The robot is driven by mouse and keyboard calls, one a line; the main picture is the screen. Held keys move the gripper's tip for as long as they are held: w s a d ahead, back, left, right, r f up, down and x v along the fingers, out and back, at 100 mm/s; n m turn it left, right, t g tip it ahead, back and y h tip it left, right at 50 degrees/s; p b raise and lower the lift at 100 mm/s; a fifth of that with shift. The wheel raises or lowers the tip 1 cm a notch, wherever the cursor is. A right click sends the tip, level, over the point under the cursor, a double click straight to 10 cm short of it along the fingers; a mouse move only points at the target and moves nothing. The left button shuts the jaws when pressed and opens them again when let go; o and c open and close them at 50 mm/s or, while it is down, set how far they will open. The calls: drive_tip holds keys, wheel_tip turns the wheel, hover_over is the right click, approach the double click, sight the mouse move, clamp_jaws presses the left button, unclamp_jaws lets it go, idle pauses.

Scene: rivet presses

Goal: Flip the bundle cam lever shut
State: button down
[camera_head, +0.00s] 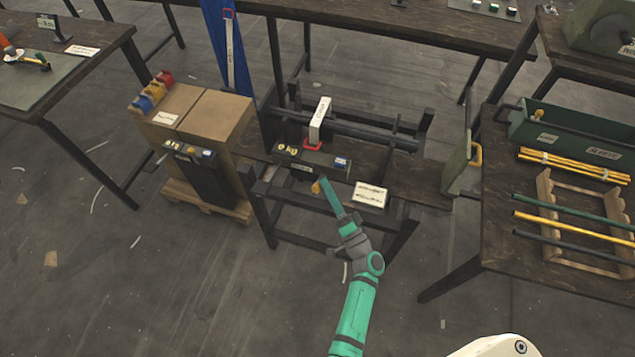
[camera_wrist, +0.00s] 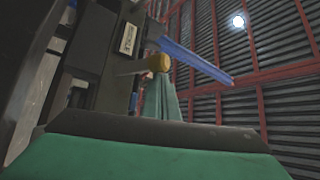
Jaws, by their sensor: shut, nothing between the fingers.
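My gripper (camera_head: 325,183) is shut and empty at the front edge of the dark stand. A lever with a yellow knob (camera_head: 316,188) sits right at its fingertips. In the wrist view the knob (camera_wrist: 158,62) shows just beyond my shut green fingers (camera_wrist: 160,96), with a thin grey lever arm running left from it. I cannot tell whether fingers and knob touch. Behind it, the bundle of dark bars (camera_head: 372,131) lies across the stand. A white labelled upright piece with a red base (camera_head: 319,121) stands over the bundle. The lever's pivot is hidden.
A white label plate (camera_head: 370,195) lies on the stand right of my gripper. Cardboard boxes (camera_head: 215,118) on a pallet stand left. A bench (camera_head: 500,225) with a green tray (camera_head: 570,135) and coloured rods is at right. Open floor lies in front.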

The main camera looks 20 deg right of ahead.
drive_tip(key=shift+s+a+f, duration=0.15)
drive_tip(key=shift+s+f, duration=0.05)
drive_tip(key=shift+f, duration=0.3)
drive_tip(key=shift+s+a+f, duration=0.15)
drive_tip(key=shift+s+f, duration=0.05)
drive_tip(key=shift+f, duration=0.25)
drive_tip(key=shift+a+f, duration=0.15)
drive_tip(key=shift+f, duration=0.1)
drive_tip(key=shift+r, duration=0.1)
wheel_tip(320, 180, up, 3)
drive_tip(key=d, duration=0.3)
drive_tip(key=s+d+f, duration=0.3)
drive_tip(key=s+f, duration=0.3)
drive_tip(key=shift+s+d, duration=0.15)
drive_tip(key=shift+s, duration=0.15)
